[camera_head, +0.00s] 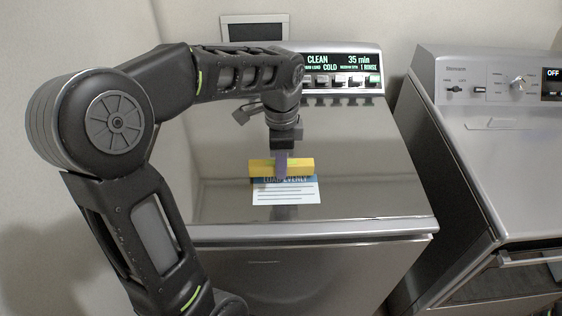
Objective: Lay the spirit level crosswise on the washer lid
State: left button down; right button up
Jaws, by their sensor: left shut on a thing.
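The spirit level is a short yellow bar (299,167) over the middle of the washer lid (375,185). It lies left to right in the camera_head view, crosswise to the lid. My left gripper (282,164) comes down from above and is shut on the bar near its middle, hiding part of it. I cannot tell whether the bar touches the lid or is held just above it. My right gripper is not in view.
A printed card (285,193) with a blue heading lies on the lid just in front of the bar, which overlaps its top edge. The washer's control panel (345,75) rises behind the lid. A second appliance (500,130) stands at the right. The lid's right side is clear.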

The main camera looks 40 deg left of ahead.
pick_arm(q)
jog(key=shift+f+b, duration=0.45)
jog(key=shift+f, duration=0.15)
jog(key=c, duration=1.1)
grip_release()
jog(key=shift+c, duration=0.2)
jog(key=shift+r, duration=0.1)
notch_tip(320, 180, up, 8)
jog(key=shift+f, duration=0.15)
